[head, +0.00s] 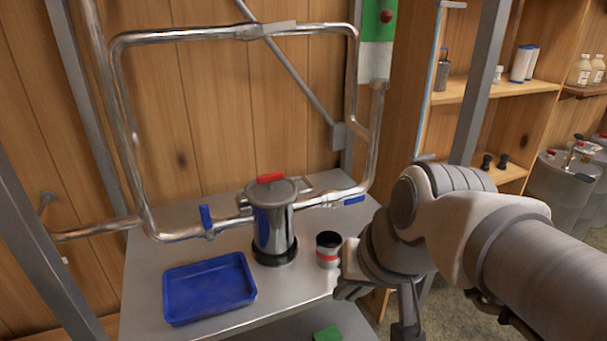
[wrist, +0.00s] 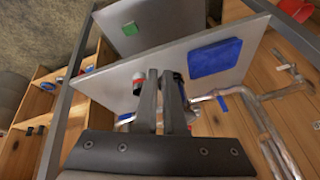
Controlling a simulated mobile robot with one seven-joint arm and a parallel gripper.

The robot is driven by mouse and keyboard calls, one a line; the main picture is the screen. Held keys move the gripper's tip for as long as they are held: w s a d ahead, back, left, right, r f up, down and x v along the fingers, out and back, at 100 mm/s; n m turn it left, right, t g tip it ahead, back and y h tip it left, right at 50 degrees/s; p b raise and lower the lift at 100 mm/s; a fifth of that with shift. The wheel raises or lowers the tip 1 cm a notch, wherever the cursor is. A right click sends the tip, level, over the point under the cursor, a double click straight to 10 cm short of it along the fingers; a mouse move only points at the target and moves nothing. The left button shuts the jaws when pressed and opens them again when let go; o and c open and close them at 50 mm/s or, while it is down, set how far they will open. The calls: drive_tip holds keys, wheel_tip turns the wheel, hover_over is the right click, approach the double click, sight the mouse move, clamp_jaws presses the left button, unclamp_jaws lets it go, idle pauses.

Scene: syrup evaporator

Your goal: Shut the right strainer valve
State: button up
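The right strainer valve has a blue handle (head: 354,200) lying in line with the lower pipe, right of the steel strainer. The left valve's blue handle (head: 206,218) stands upright, across the pipe. The strainer pot (head: 272,225) has a red lid handle (head: 270,177) and stands between them. My gripper (wrist: 160,72) is empty, its two fingers a narrow gap apart. In the head view my wrist is right of the table, below and right of the right valve, not touching it. In the wrist view the fingers partly cover the strainer area.
A blue tray (head: 208,288) lies on the grey table (head: 140,270). A dark cup with a red band (head: 328,249) stands between the strainer and my wrist. Steel posts (head: 480,80) and pipes (head: 230,34) frame the table. A wooden shelf (head: 490,90) is at right.

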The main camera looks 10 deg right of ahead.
drive_tip(key=w+f+m, duration=0.1)
drive_tip(key=w+a+f+m+y+b, duration=0.1)
drive_tip(key=w+a+m+y, duration=0.1)
drive_tip(key=w+m, duration=0.1)
drive_tip(key=shift+a+f+g, duration=0.2)
drive_tip(key=shift+f+g, duration=0.2)
clamp_jaws()
drive_tip(key=m+t+b, duration=0.7)
drive_tip(key=m+t, duration=0.3)
drive_tip(key=m, duration=1.7)
approach(349, 202)
wheel_tip(349, 202, down, 6)
drive_tip(key=s+d, duration=0.1)
drive_tip(key=d, duration=0.2)
drive_tip(key=b+x, duration=0.1)
drive_tip(key=x, duration=0.9)
drive_tip(key=shift+a+f, duration=0.1)
drive_tip(key=shift+f, duration=0.1)
wheel_tip(349, 202, up, 4)
drive_tip(key=shift+s+r+p, duration=0.15)
drive_tip(key=shift+p, duration=0.3)
